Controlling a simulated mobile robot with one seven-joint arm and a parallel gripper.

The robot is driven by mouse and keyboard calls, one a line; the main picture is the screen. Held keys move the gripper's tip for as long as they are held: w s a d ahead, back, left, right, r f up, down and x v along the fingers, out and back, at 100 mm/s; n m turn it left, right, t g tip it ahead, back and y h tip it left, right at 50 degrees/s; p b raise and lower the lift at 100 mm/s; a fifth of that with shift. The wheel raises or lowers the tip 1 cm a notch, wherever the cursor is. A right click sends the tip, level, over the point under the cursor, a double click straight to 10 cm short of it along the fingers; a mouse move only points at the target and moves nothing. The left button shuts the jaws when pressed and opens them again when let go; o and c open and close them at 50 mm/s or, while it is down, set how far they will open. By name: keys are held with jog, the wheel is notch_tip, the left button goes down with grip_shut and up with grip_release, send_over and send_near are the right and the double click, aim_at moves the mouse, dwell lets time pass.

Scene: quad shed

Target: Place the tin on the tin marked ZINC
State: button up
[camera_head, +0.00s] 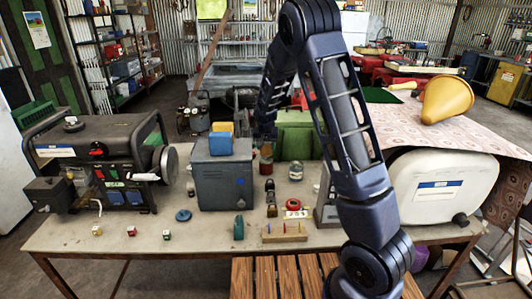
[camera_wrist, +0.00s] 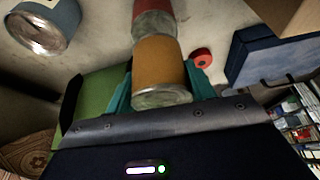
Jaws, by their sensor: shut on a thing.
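My gripper (camera_wrist: 160,88) is shut on an orange tin (camera_wrist: 160,68), its teal fingers on either side. A red tin (camera_wrist: 153,22) stands just past the orange one, in line with it; I cannot tell whether they touch. In the head view the orange tin (camera_head: 266,151) shows above the red tin (camera_head: 266,166), beside the green box, with my arm coming down over them. A blue-grey tin or jar (camera_wrist: 45,22) is at the upper left of the wrist view. No ZINC marking is readable in either view.
A grey box (camera_head: 224,182) with blue and yellow things on top stands to the left, and a green box (camera_head: 299,132) close to the right. A generator (camera_head: 105,160) is at the left and a white tank (camera_head: 442,187) at the right.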

aim_at(266, 151)
jog(key=shift+f, duration=1.65)
jog(key=shift+f, duration=0.1)
jog(key=o, duration=1)
jog(key=v, duration=1.1)
jog(key=shift+r, duration=0.25)
jog(key=shift+s+r, duration=0.15)
jog(key=shift+r, duration=0.2)
